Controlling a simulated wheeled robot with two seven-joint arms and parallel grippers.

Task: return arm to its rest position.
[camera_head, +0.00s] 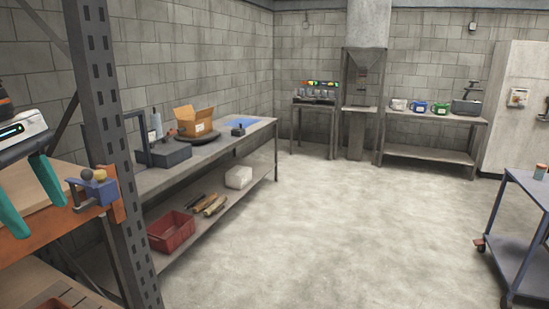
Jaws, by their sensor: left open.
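My left gripper (32,196) is at the far left edge of the head view. Its two teal fingers are spread apart with nothing between them. It hangs over the wooden top of an orange-framed shelf rack (60,228), close to the rack's grey upright. Part of its arm is cut off by the picture's left edge. My right gripper does not show.
A grey perforated upright (100,120) stands right of my gripper, with a small blue clamp-like device (94,190) beside it. A workbench (150,183) runs along the left wall. A blue cart (525,185) stands at right. The middle floor is clear.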

